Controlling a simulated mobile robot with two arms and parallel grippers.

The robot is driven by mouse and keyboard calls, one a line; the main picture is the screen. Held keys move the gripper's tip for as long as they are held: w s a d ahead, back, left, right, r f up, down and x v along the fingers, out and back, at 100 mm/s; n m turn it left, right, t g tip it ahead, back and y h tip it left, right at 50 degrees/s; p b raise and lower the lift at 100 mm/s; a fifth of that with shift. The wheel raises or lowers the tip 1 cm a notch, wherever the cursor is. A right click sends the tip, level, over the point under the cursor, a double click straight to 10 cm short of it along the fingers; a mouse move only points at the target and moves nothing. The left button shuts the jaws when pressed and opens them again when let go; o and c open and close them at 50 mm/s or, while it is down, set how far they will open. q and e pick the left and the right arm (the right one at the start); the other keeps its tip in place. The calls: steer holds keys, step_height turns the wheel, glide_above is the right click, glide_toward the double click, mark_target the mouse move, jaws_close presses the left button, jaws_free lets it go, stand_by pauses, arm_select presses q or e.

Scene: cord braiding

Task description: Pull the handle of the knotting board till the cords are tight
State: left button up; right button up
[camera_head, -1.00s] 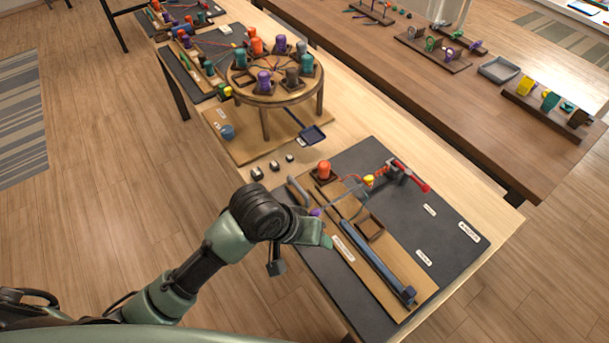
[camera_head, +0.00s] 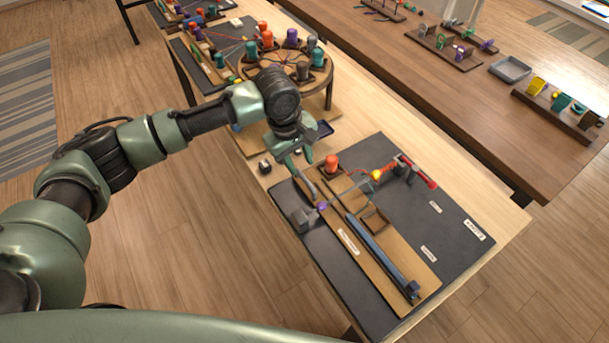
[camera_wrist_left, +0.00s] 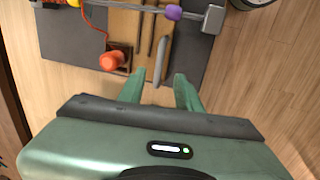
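The knotting board (camera_head: 385,262), a wooden plate on a dark mat, lies at the table's near side. A curved grey bar that looks like its handle (camera_head: 311,187) sticks out at the board's far-left end. Cords run over the board by a purple bead (camera_head: 323,206) and a yellow-orange piece (camera_head: 376,175); their tightness is unclear. My left gripper (camera_head: 292,160) hangs just beyond the bar's end. In the left wrist view its fingers (camera_wrist_left: 159,84) are open, with the end of the grey bar (camera_wrist_left: 163,62) between the tips, not gripped. My right gripper is not in view.
An orange spool (camera_head: 331,163) stands in a holder beside the bar; it shows in the left wrist view (camera_wrist_left: 113,60). A red-handled part (camera_head: 418,172) is at the board's far right. A round braiding stand (camera_head: 325,82) with several bobbins is behind my arm.

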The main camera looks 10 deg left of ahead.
mark_target(306, 180)
arm_select(q)
steer(key=f, duration=0.5)
steer(key=w+d+f+p, duration=0.1)
steer(key=f, duration=0.1)
steer(key=shift+w+f, duration=0.1)
steer(key=shift+f, duration=0.15)
steer(key=shift+c, duration=0.3)
jaws_close()
steer(key=shift+r, duration=0.1)
stand_by(0.8)
